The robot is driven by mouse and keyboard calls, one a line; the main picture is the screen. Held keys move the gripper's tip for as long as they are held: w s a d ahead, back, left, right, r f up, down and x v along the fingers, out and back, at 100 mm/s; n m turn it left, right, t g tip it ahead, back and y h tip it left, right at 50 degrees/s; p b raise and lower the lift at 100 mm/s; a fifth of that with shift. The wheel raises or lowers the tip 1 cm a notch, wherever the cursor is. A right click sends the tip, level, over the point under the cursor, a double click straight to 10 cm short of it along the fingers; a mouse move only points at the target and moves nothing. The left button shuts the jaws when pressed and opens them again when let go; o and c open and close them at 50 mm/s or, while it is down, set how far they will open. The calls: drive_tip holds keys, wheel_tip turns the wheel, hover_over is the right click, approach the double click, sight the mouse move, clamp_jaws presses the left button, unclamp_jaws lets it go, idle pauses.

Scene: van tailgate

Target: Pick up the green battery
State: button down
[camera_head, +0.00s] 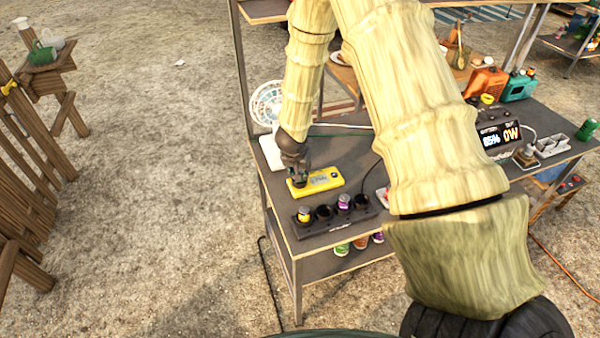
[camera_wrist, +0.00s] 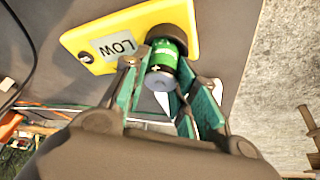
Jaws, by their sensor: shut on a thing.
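The green battery (camera_wrist: 166,60) sits between the two fingers of my gripper (camera_wrist: 165,85) in the wrist view. My gripper is shut on it. The battery's grey end points toward the wrist camera, and its other end is at a dark round socket in the yellow tester (camera_wrist: 100,48). I cannot tell whether it is still seated there. The tester's display reads "LOW". In the head view, my gripper (camera_head: 299,176) is over the left end of the yellow tester (camera_head: 326,180), and the fingers mostly hide the battery.
A black holder (camera_head: 330,226) in front of the tester has a yellow-topped battery (camera_head: 304,214) and a purple one (camera_head: 344,203). A white fan (camera_head: 267,103) stands behind on the left. A display unit (camera_head: 499,137), power strip (camera_head: 552,146) and green can (camera_head: 587,130) are at right.

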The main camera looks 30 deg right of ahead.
wheel_tip(320, 180, up, 9)
drive_tip(key=shift+r+p, duration=0.2)
drive_tip(key=shift+p, duration=0.7)
drive_tip(key=shift+s+a+r, duration=0.1)
drive_tip(key=shift+s, duration=0.05)
